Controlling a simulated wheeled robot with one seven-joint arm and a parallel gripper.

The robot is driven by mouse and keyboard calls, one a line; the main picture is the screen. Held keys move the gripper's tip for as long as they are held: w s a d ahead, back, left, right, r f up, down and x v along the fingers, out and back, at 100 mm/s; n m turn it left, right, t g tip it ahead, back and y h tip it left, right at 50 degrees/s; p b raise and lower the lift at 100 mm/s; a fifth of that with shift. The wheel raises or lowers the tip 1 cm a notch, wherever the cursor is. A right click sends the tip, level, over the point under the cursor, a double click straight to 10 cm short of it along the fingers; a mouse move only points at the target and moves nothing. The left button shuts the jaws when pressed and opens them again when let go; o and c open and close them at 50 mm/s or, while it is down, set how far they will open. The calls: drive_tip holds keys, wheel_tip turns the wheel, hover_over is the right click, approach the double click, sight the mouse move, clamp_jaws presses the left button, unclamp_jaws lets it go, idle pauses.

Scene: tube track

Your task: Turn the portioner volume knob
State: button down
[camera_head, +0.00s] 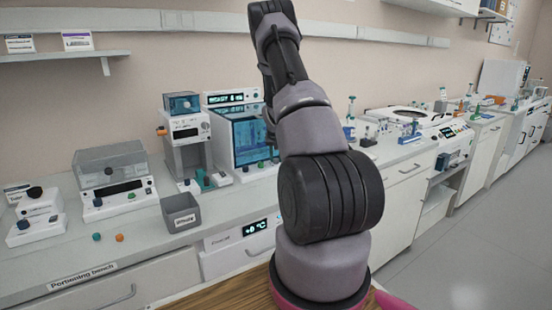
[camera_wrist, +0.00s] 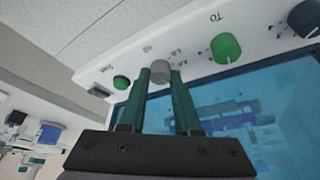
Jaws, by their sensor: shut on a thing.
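In the wrist view my gripper (camera_wrist: 160,78) has two dark green fingers, one on each side of a grey knob (camera_wrist: 160,69). It is shut on this knob, which sits on a white panel (camera_wrist: 190,50) above a blue window. The fine print beside the knob is too small to read, so I cannot confirm it as the volume knob. The same panel carries a small green knob (camera_wrist: 121,82), a larger green knob (camera_wrist: 226,48) and a dark blue knob (camera_wrist: 305,18). In the head view my gripper does not show; my arm crosses the middle of the picture.
In the head view, a white device with a blue window (camera_head: 250,138) stands beside my arm. A white dispenser-like device (camera_head: 187,135), a clear-lidded device (camera_head: 112,168) and a grey bin (camera_head: 181,212) stand to its left.

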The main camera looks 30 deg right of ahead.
drive_tip(key=c, duration=0.6)
unclamp_jaws()
drive_tip(key=v, duration=1.1)
drive_tip(key=shift+d, duration=0.1)
